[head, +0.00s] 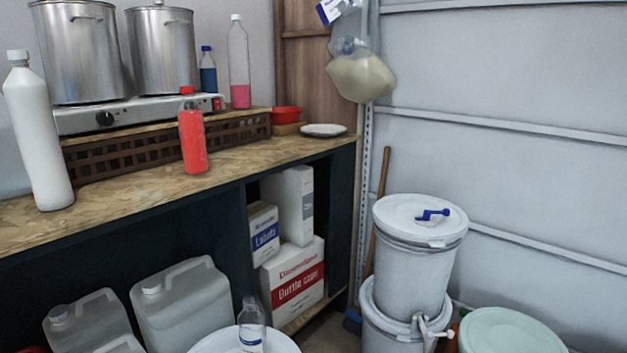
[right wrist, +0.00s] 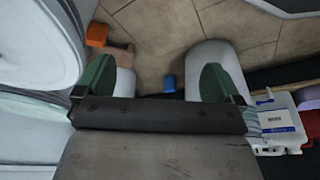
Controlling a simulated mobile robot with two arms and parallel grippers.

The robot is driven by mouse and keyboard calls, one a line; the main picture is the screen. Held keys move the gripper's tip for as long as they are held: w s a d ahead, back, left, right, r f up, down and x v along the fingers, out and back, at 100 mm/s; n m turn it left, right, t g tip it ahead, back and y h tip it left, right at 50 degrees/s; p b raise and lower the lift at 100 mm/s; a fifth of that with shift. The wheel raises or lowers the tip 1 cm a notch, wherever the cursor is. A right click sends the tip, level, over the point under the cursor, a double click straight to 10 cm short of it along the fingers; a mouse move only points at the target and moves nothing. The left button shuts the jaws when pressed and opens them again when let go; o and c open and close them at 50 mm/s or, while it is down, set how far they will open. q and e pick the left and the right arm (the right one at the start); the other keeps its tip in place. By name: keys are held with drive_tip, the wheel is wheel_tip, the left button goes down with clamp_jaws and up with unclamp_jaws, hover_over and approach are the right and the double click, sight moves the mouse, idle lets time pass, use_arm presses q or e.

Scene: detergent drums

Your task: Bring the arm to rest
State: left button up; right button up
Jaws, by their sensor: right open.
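My right gripper (right wrist: 157,82) shows in the right wrist view with its two green-padded fingers wide apart. In the head view, a white lidded drum (head: 412,265) stands on another white drum (head: 375,325) at the right. A blue handle-like piece (head: 432,214) lies on the upper lid. A small grey-white part (head: 433,332) shows in front of the lower drum; I cannot tell what it is. My left gripper is not in view.
A green-lidded drum (head: 510,332) is at the lower right. Tiled floor (right wrist: 150,30) is open ahead of the right gripper.

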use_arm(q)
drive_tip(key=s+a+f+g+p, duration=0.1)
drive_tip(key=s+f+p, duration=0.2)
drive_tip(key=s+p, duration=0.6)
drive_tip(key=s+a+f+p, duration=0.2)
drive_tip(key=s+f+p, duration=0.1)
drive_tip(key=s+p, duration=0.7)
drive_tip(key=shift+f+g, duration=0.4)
use_arm(e)
drive_tip(key=s+d+f+g, duration=0.1)
drive_tip(key=s+f, duration=0.2)
drive_tip(key=s, duration=0.6)
drive_tip(key=s+d+f+g, duration=0.1)
drive_tip(key=s+d+f, duration=0.1)
drive_tip(key=s, duration=0.8)
drive_tip(key=shift+f, duration=0.9)
